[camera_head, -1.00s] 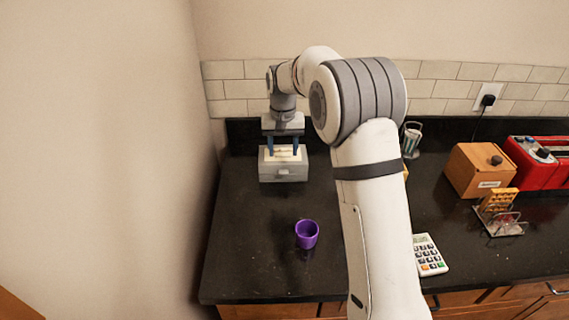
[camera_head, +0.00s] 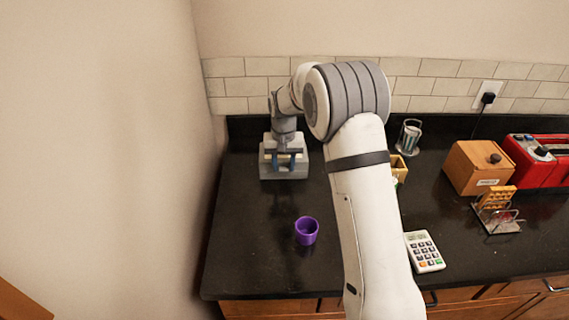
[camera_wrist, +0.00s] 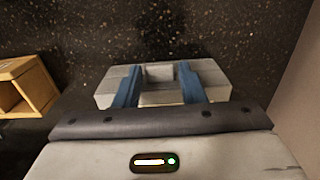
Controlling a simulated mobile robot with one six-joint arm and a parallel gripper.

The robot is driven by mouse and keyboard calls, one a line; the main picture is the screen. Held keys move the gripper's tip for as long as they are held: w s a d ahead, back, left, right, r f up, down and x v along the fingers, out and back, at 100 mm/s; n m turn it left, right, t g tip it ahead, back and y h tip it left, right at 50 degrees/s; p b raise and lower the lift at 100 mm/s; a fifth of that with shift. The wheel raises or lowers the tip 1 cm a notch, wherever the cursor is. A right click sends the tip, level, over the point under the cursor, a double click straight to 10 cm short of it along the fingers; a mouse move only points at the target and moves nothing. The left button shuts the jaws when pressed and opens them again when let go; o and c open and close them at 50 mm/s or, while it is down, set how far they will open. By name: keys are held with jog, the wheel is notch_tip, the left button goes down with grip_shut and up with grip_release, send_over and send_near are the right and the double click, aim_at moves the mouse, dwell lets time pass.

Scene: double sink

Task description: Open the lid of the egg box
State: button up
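The grey egg box (camera_head: 284,172) stands on the dark counter near the back left corner, and it also shows in the wrist view (camera_wrist: 106,88). My gripper (camera_head: 285,160) points down at the top of the box. In the wrist view its two blue fingers (camera_wrist: 158,70) are spread apart, with a pale recessed part of the box between them. The gripper looks open. I cannot tell whether the fingertips touch the box. The gripper hides much of the top, so the lid's state is unclear.
A purple cup (camera_head: 306,231) stands in front of the box. My arm crosses the middle. Beyond it are a calculator (camera_head: 424,251), a small wooden holder (camera_head: 399,167), a wooden box (camera_head: 478,168), a rack (camera_head: 497,211) and a red toaster (camera_head: 540,160). A wall bounds the left.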

grip_shut()
